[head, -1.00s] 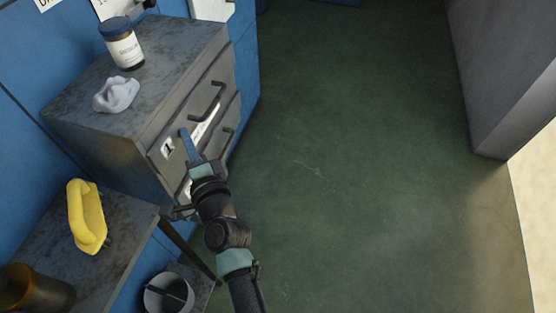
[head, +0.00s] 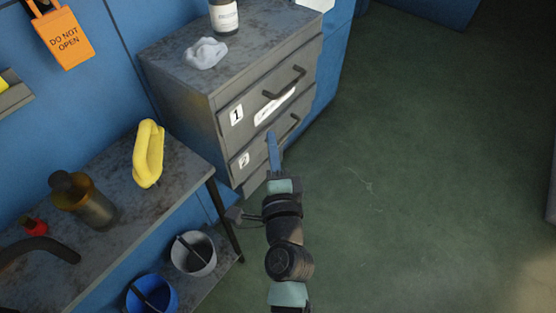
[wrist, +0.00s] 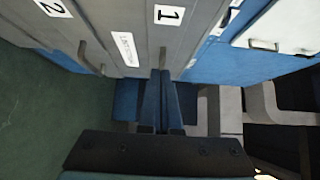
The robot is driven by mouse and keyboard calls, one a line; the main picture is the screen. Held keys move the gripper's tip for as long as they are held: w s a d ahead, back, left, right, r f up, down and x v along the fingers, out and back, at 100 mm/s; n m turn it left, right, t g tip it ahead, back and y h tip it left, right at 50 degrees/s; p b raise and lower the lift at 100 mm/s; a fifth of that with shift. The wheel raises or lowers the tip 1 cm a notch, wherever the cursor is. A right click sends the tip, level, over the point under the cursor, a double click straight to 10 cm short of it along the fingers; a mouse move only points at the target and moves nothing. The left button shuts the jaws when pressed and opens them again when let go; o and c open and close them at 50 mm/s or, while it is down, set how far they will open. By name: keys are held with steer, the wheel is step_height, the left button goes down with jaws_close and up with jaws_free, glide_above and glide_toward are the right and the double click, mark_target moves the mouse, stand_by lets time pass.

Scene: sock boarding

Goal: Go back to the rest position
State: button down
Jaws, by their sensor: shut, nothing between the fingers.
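My gripper (head: 273,150) is shut and empty, its blue fingers together in front of the grey drawer cabinet (head: 180,90) in the head view. In the wrist view my gripper's fingers (wrist: 160,80) are pressed together, with the cabinet's drawer fronts beyond them. The drawers marked 1 (head: 236,116) and 2 (head: 244,160) both look shut. I cannot tell the exact gap between the fingertips and the drawer fronts.
A crumpled whitish cloth (head: 206,53) and a jar (head: 224,16) stand on the cabinet. A side table holds a yellow object (head: 149,153) and a brown bottle (head: 82,198); buckets (head: 193,253) stand below. The green floor (head: 410,150) at right is clear.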

steer(key=shift+s+d+r, duration=0.1)
steer(key=shift+s+d, duration=0.1)
steer(key=shift+s, duration=0.7)
steer(key=shift+s+d, duration=0.2)
steer(key=shift+s, duration=0.7)
steer(key=shift+d, duration=0.1)
